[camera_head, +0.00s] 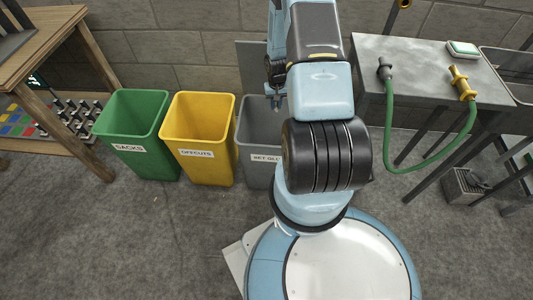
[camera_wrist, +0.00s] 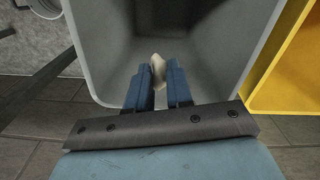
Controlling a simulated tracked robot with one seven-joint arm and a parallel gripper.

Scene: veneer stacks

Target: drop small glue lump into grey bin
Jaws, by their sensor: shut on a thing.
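The grey bin (camera_head: 254,152) stands on the floor to the right of the yellow bin, partly hidden behind my arm in the head view. In the wrist view the grey bin's rim and inner wall (camera_wrist: 222,70) surround my fingers from above. My gripper (camera_wrist: 158,82) is shut on the small glue lump (camera_wrist: 158,66), a pale, cream-coloured piece between the blue fingertips. The lump is over the bin's opening; its exact height cannot be told. In the head view my gripper (camera_head: 275,103) is at the bin's mouth, and the lump is too small to make out.
A yellow bin (camera_head: 205,148) marked offcuts and a green bin (camera_head: 140,140) marked sacks stand to the left. A grey metal table (camera_head: 425,70) with a green hose (camera_head: 392,120) stands to the right. A wooden table (camera_head: 35,35) is far left.

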